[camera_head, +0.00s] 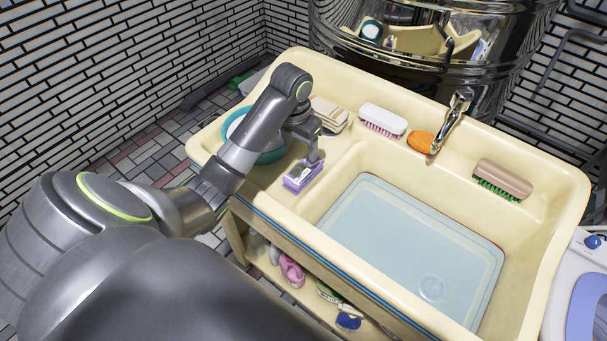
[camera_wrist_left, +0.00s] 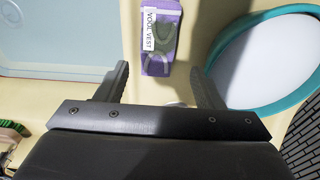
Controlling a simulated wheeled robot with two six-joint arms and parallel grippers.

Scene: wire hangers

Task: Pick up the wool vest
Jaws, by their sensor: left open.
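The wool vest is a small purple package (camera_head: 302,175) lying on the cream sink's left ledge, between the teal-rimmed basin and the sink's basin. In the left wrist view the purple package (camera_wrist_left: 160,40) shows a white label reading "WOOL VEST" and a dark grey vest shape. My left gripper (camera_head: 313,156) is over the ledge, close to the package's far end. In the wrist view its two fingers (camera_wrist_left: 159,72) are apart with nothing between them, and the package lies just beyond the tips, roughly centred. Whether they touch cannot be told. My right gripper is not in view.
A teal-rimmed basin (camera_head: 272,155) stands close on the left, partly behind my arm. Folded beige cloths (camera_head: 328,113), a white brush (camera_head: 383,121), an orange sponge (camera_head: 420,141) and a brown brush (camera_head: 503,180) line the back ledge. The sink's blue bottom (camera_head: 400,245) is clear.

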